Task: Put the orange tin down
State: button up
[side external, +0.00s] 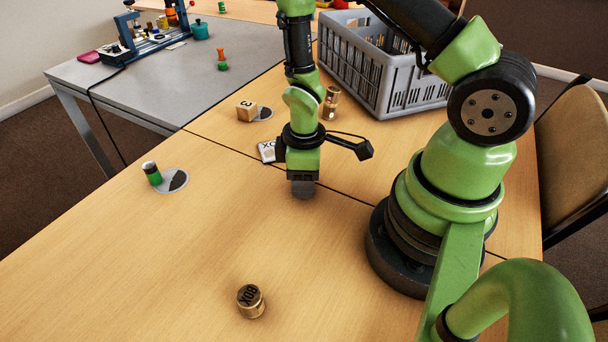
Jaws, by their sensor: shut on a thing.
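My gripper (303,188) points straight down above the wooden table, left of my arm's base. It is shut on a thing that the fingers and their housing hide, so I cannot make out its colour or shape. I cannot tell whether it touches the table. No clearly orange tin shows on the table. A brass-coloured tin (250,301) with dark lettering on its lid stands alone at the front, well apart from my gripper.
Behind my gripper are a white lettered card (267,151), a wooden lettered block (246,111), brass cylinders (329,108) and a grey crate (392,88). A green-and-black cylinder (152,173) stands by a grey disc (174,182) at left. The table's front left is clear.

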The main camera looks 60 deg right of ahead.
jog(key=shift+f, duration=0.1)
jog(key=o, duration=0.9)
jog(key=shift+o, duration=0.2)
notch_tip(320, 180, up, 21)
jog(key=s+a+m+t, duration=0.1)
jog(key=a+m+t, duration=0.1)
jog(key=m+t, duration=0.15)
jog(key=s+a+r+m+t+y, duration=0.1)
jog(key=s+a+r+m+t, duration=0.1)
jog(key=s+r+m, duration=0.3)
notch_tip(320, 180, up, 4)
jog(key=shift+s+a+f+t+y, duration=0.1)
jog(key=shift+s+a+t+y, duration=0.1)
jog(key=shift+s+t+y, duration=0.4)
jog(key=shift+s+a+r+m+t, duration=0.1)
jog(key=shift+s+r+m+t, duration=0.05)
jog(key=shift+s+m, duration=0.15)
jog(key=shift+s+a+r+m+t, duration=0.1)
jog(key=shift+s+m, duration=0.05)
jog(key=shift+s, duration=0.2)
